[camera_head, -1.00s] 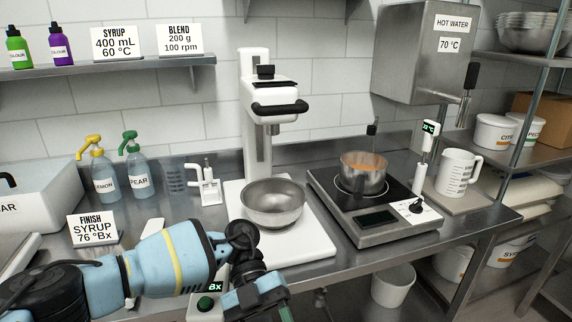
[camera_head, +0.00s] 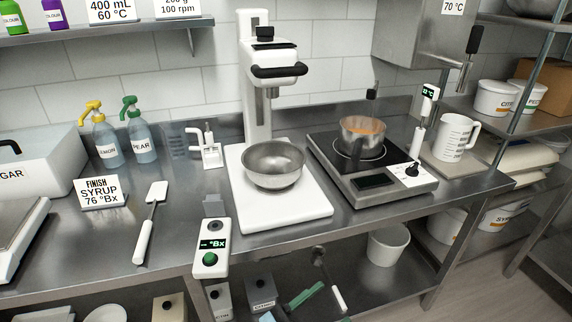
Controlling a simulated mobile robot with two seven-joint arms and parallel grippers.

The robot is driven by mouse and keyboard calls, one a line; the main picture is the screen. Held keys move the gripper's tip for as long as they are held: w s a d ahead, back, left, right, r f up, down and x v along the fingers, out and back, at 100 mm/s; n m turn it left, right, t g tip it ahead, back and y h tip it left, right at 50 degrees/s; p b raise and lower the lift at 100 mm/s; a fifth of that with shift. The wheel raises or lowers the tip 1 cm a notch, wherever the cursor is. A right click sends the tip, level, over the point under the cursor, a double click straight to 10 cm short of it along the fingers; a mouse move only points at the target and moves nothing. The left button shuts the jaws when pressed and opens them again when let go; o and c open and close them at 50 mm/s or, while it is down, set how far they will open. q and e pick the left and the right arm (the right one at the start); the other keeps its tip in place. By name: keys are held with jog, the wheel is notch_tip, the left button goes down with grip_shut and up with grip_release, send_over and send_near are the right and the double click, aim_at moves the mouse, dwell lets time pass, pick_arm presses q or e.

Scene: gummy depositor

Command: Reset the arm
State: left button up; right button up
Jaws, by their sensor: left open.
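The rest of the left arm is out of view. My right gripper is not in view.
A steel bowl (camera_head: 273,165) stands on the white mixer base. A pot (camera_head: 361,138) with orange contents is on the hot plate. A spatula (camera_head: 150,222) lies at left.

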pick_arm(q)
jog(key=a+f+n+t+y, duration=0.5)
jog(key=a+f+n+y, duration=0.3)
jog(key=f+y, duration=0.1)
jog(key=s+a+f+n+g+y, duration=0.4)
jog(key=s+a+f+g+y, duration=0.3)
jog(key=s+a+f, duration=0.9)
jog(key=s+a+y, duration=0.2)
jog(key=s+a, duration=0.1)
jog(key=s, duration=0.1)
jog(key=shift+f+n+y+p, duration=0.25)
jog(key=shift+n+y+p, duration=0.05)
jog(key=shift+y, duration=0.1)
